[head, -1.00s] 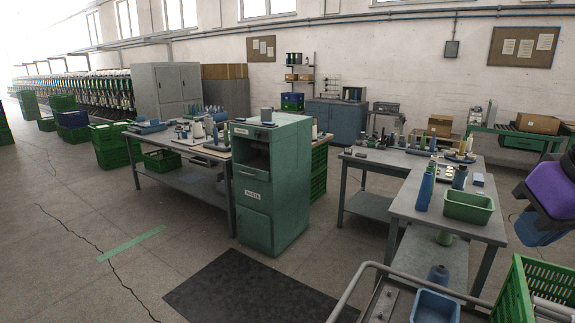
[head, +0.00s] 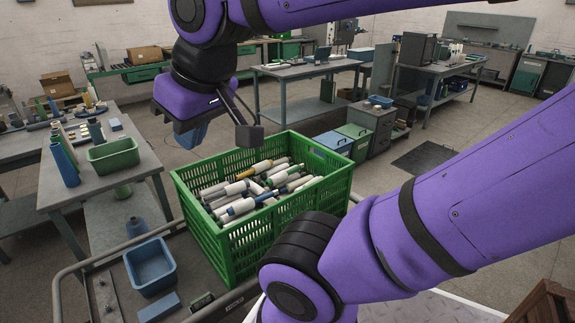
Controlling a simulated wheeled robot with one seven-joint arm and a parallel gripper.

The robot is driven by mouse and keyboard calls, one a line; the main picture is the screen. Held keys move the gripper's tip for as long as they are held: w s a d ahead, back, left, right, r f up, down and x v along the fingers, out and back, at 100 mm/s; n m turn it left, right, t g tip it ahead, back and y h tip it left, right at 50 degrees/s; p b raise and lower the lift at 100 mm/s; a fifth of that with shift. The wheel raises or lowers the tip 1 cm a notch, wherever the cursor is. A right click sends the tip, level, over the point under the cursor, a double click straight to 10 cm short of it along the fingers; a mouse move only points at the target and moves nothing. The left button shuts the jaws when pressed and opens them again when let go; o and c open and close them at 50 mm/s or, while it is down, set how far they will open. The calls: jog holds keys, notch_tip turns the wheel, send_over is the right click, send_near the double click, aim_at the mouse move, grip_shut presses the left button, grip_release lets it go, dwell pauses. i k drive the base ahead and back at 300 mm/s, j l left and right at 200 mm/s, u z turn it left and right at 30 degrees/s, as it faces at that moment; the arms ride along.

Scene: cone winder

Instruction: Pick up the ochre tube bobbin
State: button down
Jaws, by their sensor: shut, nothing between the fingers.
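My gripper (head: 248,134) is at the upper middle of the head view, above the far left part of a green slatted crate (head: 264,241). Its dark fingers are shut with nothing visible held. The crate holds many tube bobbins lying in a jumble, mostly white, with some blue, green, dark and yellowish parts. A small yellowish item (head: 92,92) stands on the left table, too small to identify.
The left table (head: 90,178) carries blue cones (head: 64,160) and a green bin (head: 113,154). A blue bin (head: 151,267) sits on a railed cart left of the crate. Lidded blue and green boxes stand behind the crate. Open floor shows further back.

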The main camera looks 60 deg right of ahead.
aim_at(260, 168)
jog(key=z, duration=1.4)
